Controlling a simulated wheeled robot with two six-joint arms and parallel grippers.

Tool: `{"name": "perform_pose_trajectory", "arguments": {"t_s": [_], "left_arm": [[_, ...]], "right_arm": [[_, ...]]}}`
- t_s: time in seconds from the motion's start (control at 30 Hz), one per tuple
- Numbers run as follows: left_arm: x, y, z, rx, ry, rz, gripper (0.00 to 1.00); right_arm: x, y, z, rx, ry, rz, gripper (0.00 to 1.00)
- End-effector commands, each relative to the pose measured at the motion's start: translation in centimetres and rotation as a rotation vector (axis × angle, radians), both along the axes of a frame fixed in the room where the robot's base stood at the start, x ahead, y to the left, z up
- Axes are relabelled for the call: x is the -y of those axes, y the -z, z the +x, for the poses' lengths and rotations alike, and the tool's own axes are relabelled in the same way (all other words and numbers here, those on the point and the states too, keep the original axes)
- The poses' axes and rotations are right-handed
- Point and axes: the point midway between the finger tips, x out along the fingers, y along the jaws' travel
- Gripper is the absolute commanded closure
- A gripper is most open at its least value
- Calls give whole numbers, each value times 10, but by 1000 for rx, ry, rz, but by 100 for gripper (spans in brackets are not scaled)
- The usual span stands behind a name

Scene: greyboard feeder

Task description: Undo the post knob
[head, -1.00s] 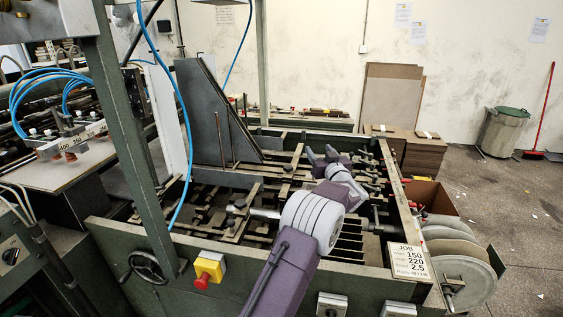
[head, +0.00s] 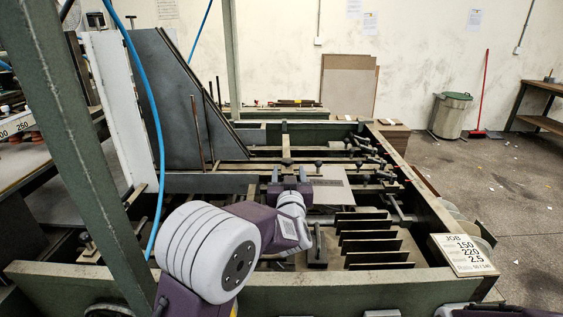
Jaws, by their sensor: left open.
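My left gripper (head: 290,175) is over the middle of the feeder bed, its two fingers apart and pointing away from me. Nothing shows between them. Small dark knobs sit along the feeder's bars; one knob (head: 318,165) stands just right of and beyond the gripper, and another (head: 347,145) is further back. More dark knobs (head: 380,177) cluster by the right rail. I cannot tell which one is the post knob. Thin upright posts (head: 197,133) stand left of the gripper, before the dark slanted plate. My right gripper is out of view.
A grey sheet (head: 328,190) lies right of the gripper. Several dark upright plates (head: 375,243) stand in front of it. The green front rail (head: 330,291), a slanted frame post (head: 75,130) and a blue hose (head: 160,150) bound the space. A job card (head: 463,254) sits at the right corner.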

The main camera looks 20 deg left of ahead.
Motion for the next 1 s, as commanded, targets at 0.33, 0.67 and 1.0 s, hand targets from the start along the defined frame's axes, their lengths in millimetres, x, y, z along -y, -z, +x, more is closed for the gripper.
{"name": "perform_pose_trajectory", "arguments": {"t_s": [0.33,0.67,1.0], "left_arm": [[-21,0,65,0,-4,0,43],[-24,0,77,-1,-3,1,43],[-24,-1,77,0,-4,0,100]], "right_arm": [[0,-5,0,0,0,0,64],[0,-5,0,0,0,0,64],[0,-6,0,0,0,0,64]]}}
